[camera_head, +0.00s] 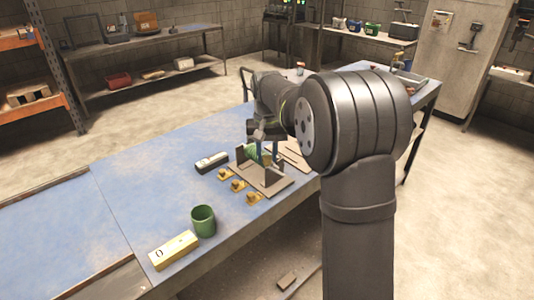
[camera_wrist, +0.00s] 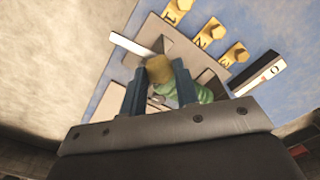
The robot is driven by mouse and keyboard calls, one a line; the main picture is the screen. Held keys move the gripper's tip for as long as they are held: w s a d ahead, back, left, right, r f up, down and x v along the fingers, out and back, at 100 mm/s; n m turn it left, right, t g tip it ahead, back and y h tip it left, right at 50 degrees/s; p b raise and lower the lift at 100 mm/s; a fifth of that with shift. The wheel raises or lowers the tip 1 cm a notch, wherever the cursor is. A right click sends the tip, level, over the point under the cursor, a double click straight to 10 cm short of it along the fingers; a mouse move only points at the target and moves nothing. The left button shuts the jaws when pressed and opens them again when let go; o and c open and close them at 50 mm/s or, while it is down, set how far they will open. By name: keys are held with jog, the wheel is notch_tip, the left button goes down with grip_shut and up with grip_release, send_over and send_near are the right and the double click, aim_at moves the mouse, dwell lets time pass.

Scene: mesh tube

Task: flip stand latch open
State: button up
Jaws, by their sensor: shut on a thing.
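The stand (camera_head: 272,184) is a brown plate with upright plates on the blue bench; it also shows in the wrist view (camera_wrist: 154,30). My gripper (camera_wrist: 157,72) is low over the stand, its dark blue fingers on either side of a yellow-tan piece (camera_wrist: 160,69). The fingers are shut on this piece; I cannot tell whether it is the latch. A green mesh thing (camera_wrist: 199,92) lies beside the right finger, partly hidden by the gripper. It also shows by an upright in the head view (camera_head: 250,153). A pale flat bar (camera_wrist: 130,46) is left of the fingers.
Several yellow numbered pieces (camera_head: 237,186) stand in a row in front of the stand. A black-and-white device (camera_head: 212,162) lies to the left. A green cup (camera_head: 203,221) and a yellow block (camera_head: 173,250) are nearer. The bench's left part is clear.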

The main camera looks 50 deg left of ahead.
aim_at(267, 158)
jog(key=shift+m, duration=0.6)
jog(key=o, duration=1)
jog(key=shift+r, duration=0.15)
notch_tip(267, 158, up, 17)
jog(key=shift+r, duration=0.1)
notch_tip(267, 158, down, 18)
jog(key=shift+r, duration=0.25)
dwell(0.6)
jog(key=shift+r, duration=0.1)
